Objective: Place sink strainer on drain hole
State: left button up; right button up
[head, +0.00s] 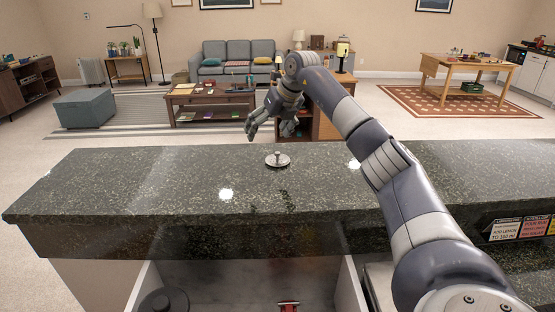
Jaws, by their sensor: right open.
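A small round metal sink strainer (277,161) with an upright knob lies on the dark granite counter top, near its far edge. My right gripper (270,127) is open, with its fingers spread. In the head view it shows above and beyond the strainer, apart from it and holding nothing. My left gripper is not in view. I cannot make out a drain hole for certain.
The speckled counter (120,190) is otherwise mostly clear, with bright light reflections. Below its near edge is a pale recess holding a dark round object (165,301) and a partly cut-off red item (288,307). Printed signs (520,228) stand at the right.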

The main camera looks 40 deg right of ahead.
aim_at(278, 152)
jog(key=shift+m+g+h, duration=0.3)
jog(key=shift+g+h, duration=0.5)
jog(key=shift+g, duration=0.1)
jog(key=d+f, duration=0.1)
jog(key=d+f+p, duration=0.1)
jog(key=d+f, duration=0.1)
jog(key=s+d+f, duration=0.1)
jog(key=f, duration=0.1)
jog(key=shift+d+f+p, duration=0.15)
jog(key=shift+d+p, duration=0.15)
jog(key=shift+d, duration=0.05)
jog(key=shift+w+f+p, duration=0.15)
jog(key=shift+f+p, duration=0.15)
jog(key=shift+p, duration=0.05)
jog(key=p+x, duration=0.1)
jog(key=x, duration=0.2)
jog(key=shift+w+a+f+p, duration=0.15)
jog(key=shift+w+a+p, duration=0.1)
jog(key=shift+p, duration=0.15)
jog(key=shift+w+d+f, duration=0.15)
jog(key=shift+w+f, duration=0.05)
jog(key=shift+f, duration=0.35)
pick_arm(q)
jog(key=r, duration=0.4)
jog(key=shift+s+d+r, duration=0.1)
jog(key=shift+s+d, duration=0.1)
pick_arm(e)
jog(key=c, duration=1.1)
jog(key=shift+r, duration=0.15)
